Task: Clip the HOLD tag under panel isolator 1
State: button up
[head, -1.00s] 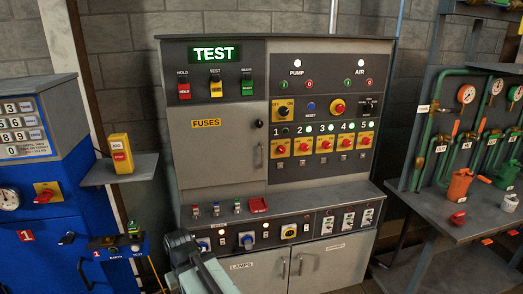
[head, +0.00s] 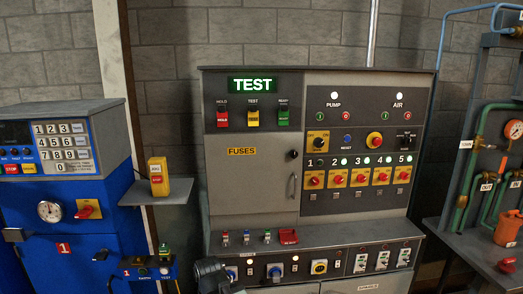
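The red HOLD tag (head: 223,119) hangs under the HOLD label at the upper left of the grey panel, in the head view. A yellow TEST tag (head: 253,118) and a green READY tag (head: 283,116) hang to its right. Panel isolator 1 (head: 314,180) is a red knob on a yellow plate, leftmost in its row. The lamp above it looks dark; those of the other isolators are green. A small fitting (head: 313,197) sits below it with no tag on it. My gripper (head: 212,272) shows dark at the bottom edge, below and apart from the tags; its fingers cannot be made out.
The bench ledge (head: 340,243) juts out below the panel, with small switches and a red item (head: 288,236) on it. A blue cabinet (head: 95,215) and a shelf with a yellow stop box (head: 157,180) stand left. A pipe rig (head: 490,190) stands right.

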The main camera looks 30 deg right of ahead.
aim_at(221, 115)
jog(key=u, duration=3.25)
jog(key=k, duration=1.45)
jog(key=z, duration=1.15)
jog(key=i, duration=1)
jog(key=u, duration=0.05)
